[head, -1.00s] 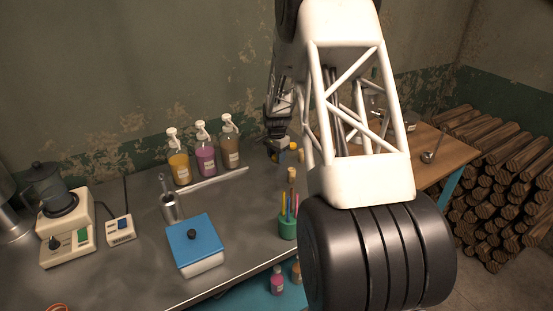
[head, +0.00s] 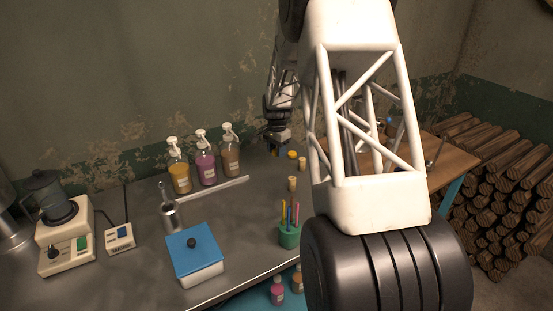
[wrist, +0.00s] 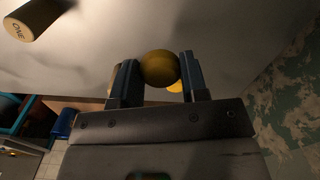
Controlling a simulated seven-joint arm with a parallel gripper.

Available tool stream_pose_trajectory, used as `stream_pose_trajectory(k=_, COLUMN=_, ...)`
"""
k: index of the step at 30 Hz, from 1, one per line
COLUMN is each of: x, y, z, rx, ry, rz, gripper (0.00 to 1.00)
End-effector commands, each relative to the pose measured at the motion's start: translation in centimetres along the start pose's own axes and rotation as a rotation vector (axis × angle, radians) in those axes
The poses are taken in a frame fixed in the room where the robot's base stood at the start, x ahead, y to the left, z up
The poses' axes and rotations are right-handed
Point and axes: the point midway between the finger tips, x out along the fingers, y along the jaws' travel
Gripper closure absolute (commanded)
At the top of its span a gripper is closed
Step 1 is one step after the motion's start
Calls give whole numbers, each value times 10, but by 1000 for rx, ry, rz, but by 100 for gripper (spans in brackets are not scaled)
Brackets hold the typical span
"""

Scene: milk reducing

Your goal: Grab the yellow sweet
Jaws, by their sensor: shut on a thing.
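A round yellow sweet (wrist: 159,67) sits between the two fingers of my gripper (wrist: 158,80) in the wrist view. My gripper is shut on it. In the head view my gripper (head: 275,150) is over the far part of the grey table, and the held sweet cannot be made out clearly there. Another yellow thing (head: 291,155) lies on the table just right of my gripper. In the wrist view a yellow patch (wrist: 175,87) shows behind the held sweet, partly hidden by a finger.
Small tan cylinders (head: 292,184) stand near my gripper; one marked "ONE" (wrist: 33,20) shows in the wrist view. Pump bottles (head: 205,165) stand left. A green cup of coloured sticks (head: 289,235) and a blue-lidded box (head: 194,255) are nearer the front.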

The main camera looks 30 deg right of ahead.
Motion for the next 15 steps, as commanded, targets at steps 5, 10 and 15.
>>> stream_pose_trajectory(k=5, x=-22, y=0, z=0, rx=0, ry=0, rz=-1, gripper=82)
stream_pose_trajectory(k=10, x=-32, y=0, z=0, rx=0, ry=0, rz=0, gripper=82)
stream_pose_trajectory(k=15, x=-34, y=0, z=0, rx=0, ry=0, rz=0, gripper=82)
